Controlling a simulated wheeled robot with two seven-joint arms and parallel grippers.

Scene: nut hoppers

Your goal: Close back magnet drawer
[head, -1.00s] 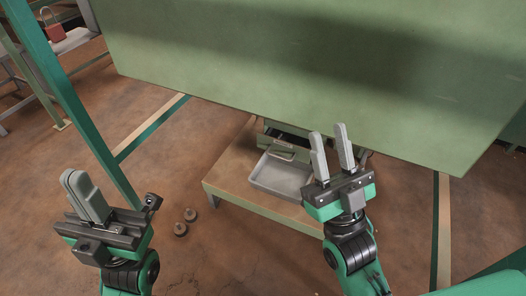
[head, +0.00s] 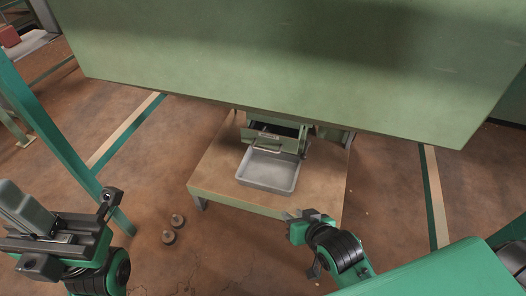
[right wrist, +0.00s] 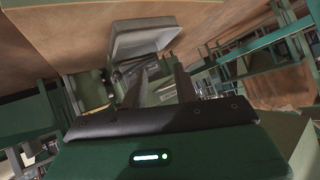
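The green magnet drawer (head: 269,139) stands pulled out of a low green cabinet under the big green panel in the head view. A dark gap shows above its front, which has a label and a handle. My right gripper (head: 300,216) is low at the front edge of the low table, apart from the drawer; its fingers are hardly visible there. In the right wrist view its fingers (right wrist: 162,82) stand apart with nothing between them. My left gripper (head: 27,208) is at the far left, its fingers together and empty, away from the drawer.
A grey tray (head: 267,186) sits on the low wooden table (head: 222,180) in front of the drawer. The large green panel (head: 300,70) overhangs the cabinet. Two round nuts (head: 169,237) lie on the floor. A green post (head: 60,150) stands at left.

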